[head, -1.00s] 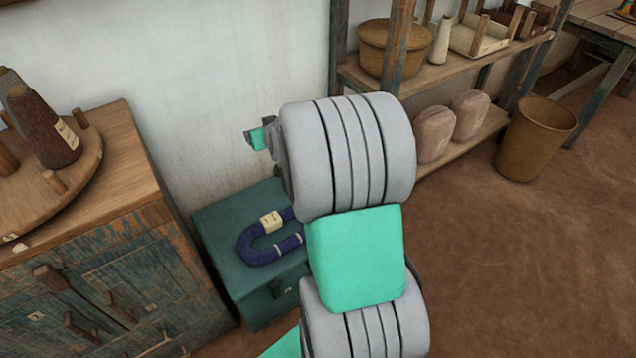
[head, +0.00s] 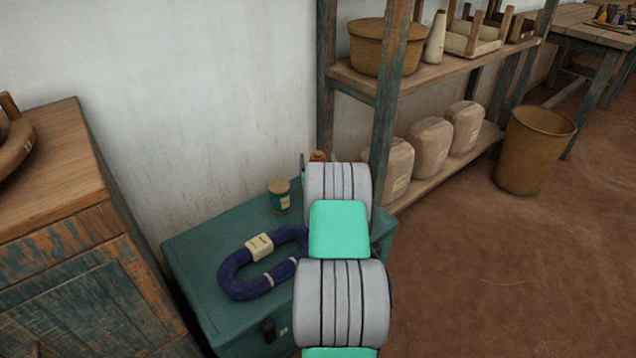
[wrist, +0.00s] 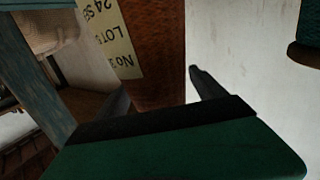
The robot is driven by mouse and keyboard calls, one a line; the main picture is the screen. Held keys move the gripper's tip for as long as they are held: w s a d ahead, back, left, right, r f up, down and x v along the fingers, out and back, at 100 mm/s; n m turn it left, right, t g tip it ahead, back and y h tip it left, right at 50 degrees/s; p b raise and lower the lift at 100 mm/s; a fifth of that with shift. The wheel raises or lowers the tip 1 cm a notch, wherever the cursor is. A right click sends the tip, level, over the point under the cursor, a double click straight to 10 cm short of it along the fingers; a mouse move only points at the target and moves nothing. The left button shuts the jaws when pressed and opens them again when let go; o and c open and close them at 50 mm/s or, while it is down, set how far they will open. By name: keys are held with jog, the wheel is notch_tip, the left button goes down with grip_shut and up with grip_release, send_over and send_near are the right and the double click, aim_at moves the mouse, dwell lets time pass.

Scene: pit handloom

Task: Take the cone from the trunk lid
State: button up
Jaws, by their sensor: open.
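A rust-brown cone (wrist: 155,50) with a cream printed label fills the upper middle of the wrist view, very close. In the head view only a small rust-coloured top (head: 318,156) shows behind my arm, above the back of the trunk lid (head: 195,250); its base is hidden. My gripper (wrist: 158,82) is open, with one dark finger on each side of the cone in the wrist view. I see a gap at the right finger; contact at the left finger cannot be told. My arm covers most of the gripper in the head view.
A shelf rack (head: 385,110) stands close on the right. A wooden cabinet (head: 60,240) is at left.

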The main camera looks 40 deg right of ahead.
jog(key=shift+w+d, duration=0.1)
jog(key=shift+d, duration=0.05)
grip_shut()
dwell(0.8)
jog(key=shift+r, duration=0.1)
